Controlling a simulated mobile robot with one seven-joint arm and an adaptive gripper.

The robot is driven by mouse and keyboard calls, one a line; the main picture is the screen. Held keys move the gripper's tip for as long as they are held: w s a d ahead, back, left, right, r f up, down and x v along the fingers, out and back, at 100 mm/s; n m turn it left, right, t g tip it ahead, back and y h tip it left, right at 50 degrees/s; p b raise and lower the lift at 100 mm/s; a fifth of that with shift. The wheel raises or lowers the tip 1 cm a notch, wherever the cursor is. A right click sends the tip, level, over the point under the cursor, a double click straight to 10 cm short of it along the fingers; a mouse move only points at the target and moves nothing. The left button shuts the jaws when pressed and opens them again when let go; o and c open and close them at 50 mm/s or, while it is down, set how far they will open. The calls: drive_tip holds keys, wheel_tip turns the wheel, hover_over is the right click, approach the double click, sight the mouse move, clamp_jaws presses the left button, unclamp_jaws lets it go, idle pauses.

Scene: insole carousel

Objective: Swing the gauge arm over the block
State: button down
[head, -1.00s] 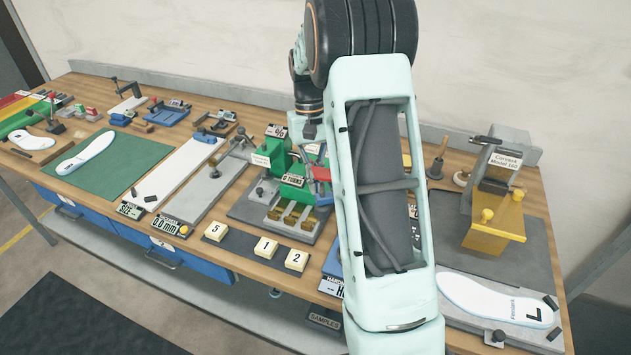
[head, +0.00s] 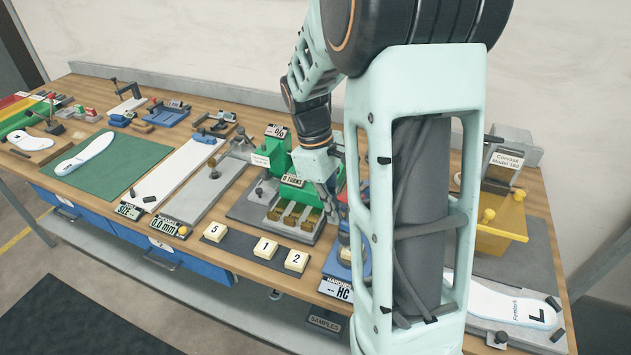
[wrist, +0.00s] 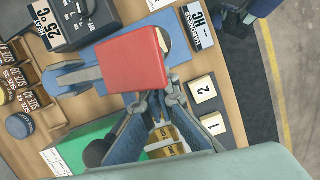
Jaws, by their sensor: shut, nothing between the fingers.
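In the wrist view, a red rectangular head (wrist: 132,72) sits at the end of a grey arm (wrist: 82,76), above a blue base (wrist: 172,20). I take this to be the gauge arm. A pale piece (wrist: 164,40) shows partly from under the red head; I cannot tell whether it is the block. My gripper (wrist: 165,97) is shut and empty, close to the red head's lower right edge; contact is unclear. In the head view my gripper (head: 336,203) is right of the green press (head: 277,158), and my arm hides most of the gauge.
The hardness display (head: 336,289) stands at the bench front. Number tiles (head: 265,247) lie on a dark strip beside it. A dark device with a temperature display (wrist: 62,22) and several round containers (wrist: 18,125) are near the gauge. A yellow stand (head: 497,235) is farther right.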

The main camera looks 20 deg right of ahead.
drive_tip(key=shift+s+d+n, duration=0.2)
drive_tip(key=shift+s+n, duration=0.1)
drive_tip(key=shift+s, duration=0.1)
drive_tip(key=shift+s+d, duration=0.35)
drive_tip(key=shift+s, duration=0.25)
drive_tip(key=w+a+r, duration=0.2)
drive_tip(key=r, duration=0.3)
drive_tip(key=w+a+r, duration=0.2)
drive_tip(key=r, duration=0.2)
drive_tip(key=shift+w+a+r+p, duration=0.3)
drive_tip(key=shift+w+r, duration=0.05)
